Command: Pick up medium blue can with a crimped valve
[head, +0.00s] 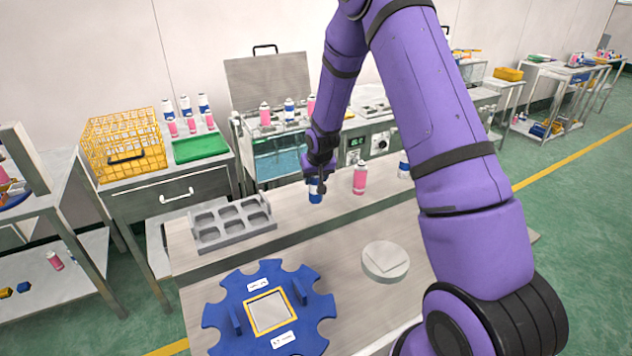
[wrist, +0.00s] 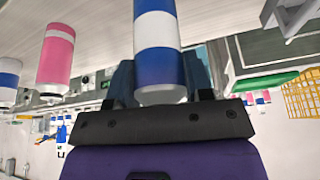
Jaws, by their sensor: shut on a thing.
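My gripper (head: 317,180) is shut on a blue can (head: 315,194) at the back part of the near table. In the head view only a small part of the can shows below the fingers. In the wrist view the can (wrist: 157,45) is blue with a white band and sits between the two fingers (wrist: 160,85). Its far end is cut off by the picture edge. Its valve is not clear to see, and I cannot tell whether the can touches the table.
A pink can (head: 360,179) and a blue-white can (head: 404,166) stand right of my gripper. A grey tray with empty pockets (head: 232,238) is to the left. A blue notched plate (head: 225,315) and a pale round disc (head: 385,262) lie in front. Bare tabletop lies between.

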